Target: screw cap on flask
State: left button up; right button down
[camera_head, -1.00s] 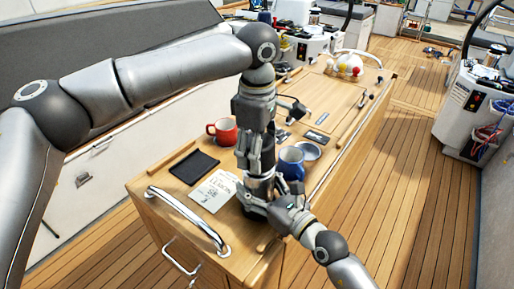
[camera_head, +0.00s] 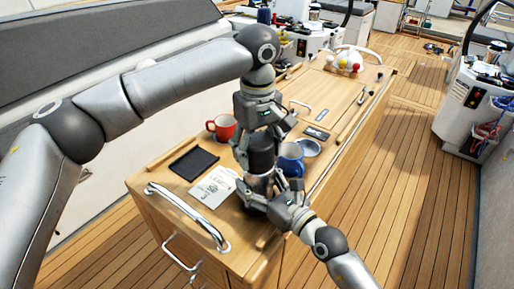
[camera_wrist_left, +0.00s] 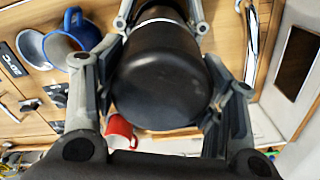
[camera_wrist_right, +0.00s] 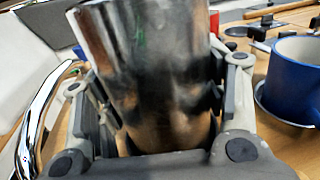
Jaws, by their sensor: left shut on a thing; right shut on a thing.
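The black cap (camera_head: 262,152) is upright between the fingers of my left gripper (camera_head: 262,140), which points down and is shut on it. The left wrist view shows the cap (camera_wrist_left: 165,80) large between the two fingers, with a silvery band of the flask (camera_wrist_left: 160,14) just beyond it. My right gripper (camera_head: 262,190) is shut on the shiny metal flask (camera_wrist_right: 150,60) from the side, directly below the cap. The flask is mostly hidden by grippers in the head view. I cannot tell whether the cap is fully seated.
On the wooden cabinet top (camera_head: 345,95) stand a red mug (camera_head: 222,127) behind the left gripper and a blue mug (camera_head: 291,160) close right of the cap. A dark pad (camera_head: 194,163), a printed card (camera_head: 212,187) and a chrome handrail (camera_head: 190,215) are at left.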

pick_arm(q)
jog(key=m, duration=0.4)
jog(key=shift+d+m, duration=0.1)
jog(key=shift+m, duration=0.3)
jog(key=m, duration=0.2)
jog(key=shift+m, duration=0.4)
jog(key=m, duration=0.6)
jog(key=shift+d, duration=0.1)
jog(key=m, duration=0.4)
jog(key=shift+m, duration=0.4)
jog(key=m, duration=0.2)
jog(key=shift+m, duration=0.4)
jog(key=m, duration=0.6)
jog(key=shift+s, duration=0.1)
jog(key=m, duration=1.2)
jog(key=shift+s, duration=0.1)
jog(key=m, duration=0.6)
jog(key=shift+a+m, duration=0.2)
jog(key=shift+m, duration=0.1)
jog(key=m, duration=0.7)
jog(key=shift+f, duration=0.1)
jog(key=o, duration=1.1)
